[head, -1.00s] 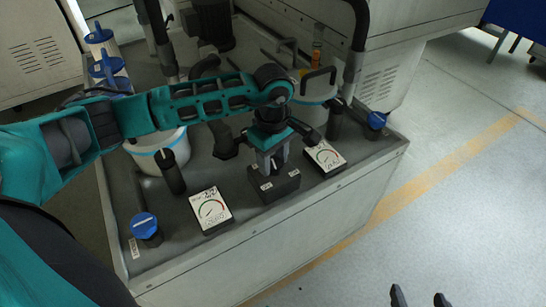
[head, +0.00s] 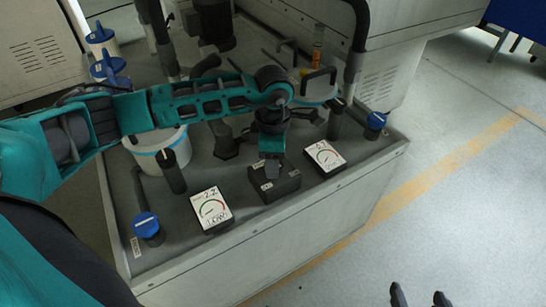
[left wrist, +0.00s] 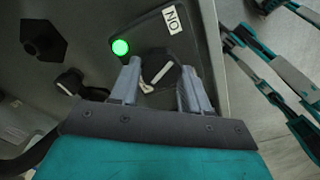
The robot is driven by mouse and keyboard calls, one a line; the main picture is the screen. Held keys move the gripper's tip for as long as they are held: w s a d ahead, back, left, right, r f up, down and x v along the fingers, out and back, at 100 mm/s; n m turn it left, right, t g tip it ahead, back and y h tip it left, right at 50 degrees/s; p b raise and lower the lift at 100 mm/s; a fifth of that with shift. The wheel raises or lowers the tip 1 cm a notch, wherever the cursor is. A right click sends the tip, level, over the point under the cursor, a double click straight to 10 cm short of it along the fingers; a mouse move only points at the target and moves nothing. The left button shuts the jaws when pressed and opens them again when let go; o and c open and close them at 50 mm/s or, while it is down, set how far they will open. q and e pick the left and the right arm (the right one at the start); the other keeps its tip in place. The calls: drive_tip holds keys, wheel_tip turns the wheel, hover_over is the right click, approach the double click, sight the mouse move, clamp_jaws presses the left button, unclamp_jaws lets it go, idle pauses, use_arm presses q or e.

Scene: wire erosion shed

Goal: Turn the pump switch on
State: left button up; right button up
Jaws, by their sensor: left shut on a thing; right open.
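The pump switch is a dark box (head: 286,186) on the grey deck between two gauges. In the left wrist view its black knob (left wrist: 162,76), with a white pointer line, sits between my left gripper's fingers (left wrist: 160,85), which are shut on it. A green lamp (left wrist: 120,47) is lit on the box, near an "ON" label (left wrist: 174,18) that reads upside down. In the head view my left gripper (head: 269,178) reaches down onto the box and hides the knob. My right gripper (head: 420,300) is open and empty, low over the floor.
A left gauge (head: 212,210) and a right gauge (head: 324,158) flank the box. Blue-capped valves (head: 146,226) and (head: 376,121) stand near the deck's ends. White buckets (head: 160,152) and black posts stand behind. Clear floor lies to the right.

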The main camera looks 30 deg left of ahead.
use_arm(q)
drive_tip(key=shift+n, duration=0.3)
drive_tip(key=o, duration=1.1)
drive_tip(key=shift+c, duration=0.2)
wheel_tip(320, 180, up, 13)
drive_tip(key=p, duration=0.2)
